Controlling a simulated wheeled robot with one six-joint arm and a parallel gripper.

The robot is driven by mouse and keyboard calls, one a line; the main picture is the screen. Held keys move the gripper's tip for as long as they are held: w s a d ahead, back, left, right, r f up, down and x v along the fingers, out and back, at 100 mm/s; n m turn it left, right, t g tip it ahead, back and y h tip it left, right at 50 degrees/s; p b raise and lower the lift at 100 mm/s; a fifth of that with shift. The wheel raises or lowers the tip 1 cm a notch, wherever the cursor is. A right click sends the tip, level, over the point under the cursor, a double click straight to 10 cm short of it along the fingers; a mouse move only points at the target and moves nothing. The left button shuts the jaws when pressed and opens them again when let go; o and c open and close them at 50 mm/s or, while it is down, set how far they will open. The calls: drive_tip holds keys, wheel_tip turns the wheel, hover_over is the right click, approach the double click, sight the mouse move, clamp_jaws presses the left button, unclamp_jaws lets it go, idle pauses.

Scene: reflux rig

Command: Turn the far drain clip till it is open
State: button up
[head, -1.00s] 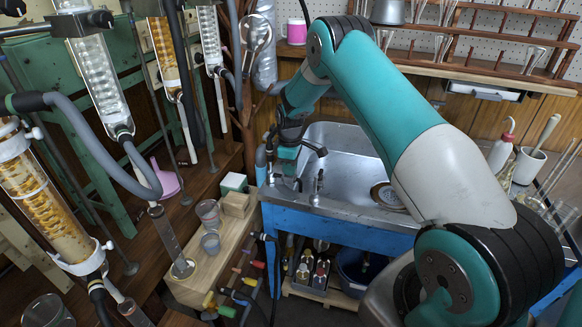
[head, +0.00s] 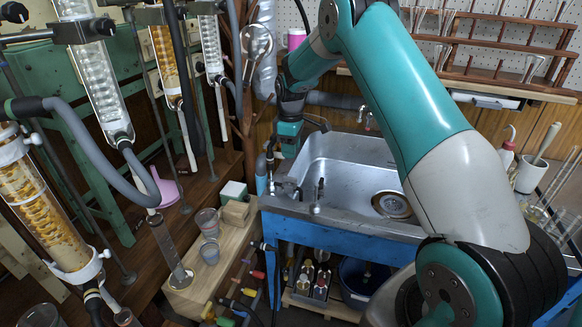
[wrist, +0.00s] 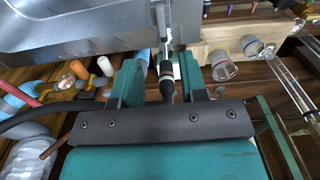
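My gripper (head: 289,146) is over the left end of the sink, pointing down, in the head view. In the wrist view its two teal fingers (wrist: 163,72) stand apart. No clip is clearly recognisable in either view. Glass condensers (head: 88,70) with grey hoses (head: 95,150) stand at the left.
The steel sink (head: 340,180) sits on a blue frame (head: 345,236). Glass beakers (head: 208,222) and a green-white box (head: 233,191) stand on a wooden bench left of it. Coloured valve handles (head: 250,292) are below.

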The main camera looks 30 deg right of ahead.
wheel_tip(320, 180, up, 7)
idle(0.3)
drive_tip(key=shift+r, duration=0.1)
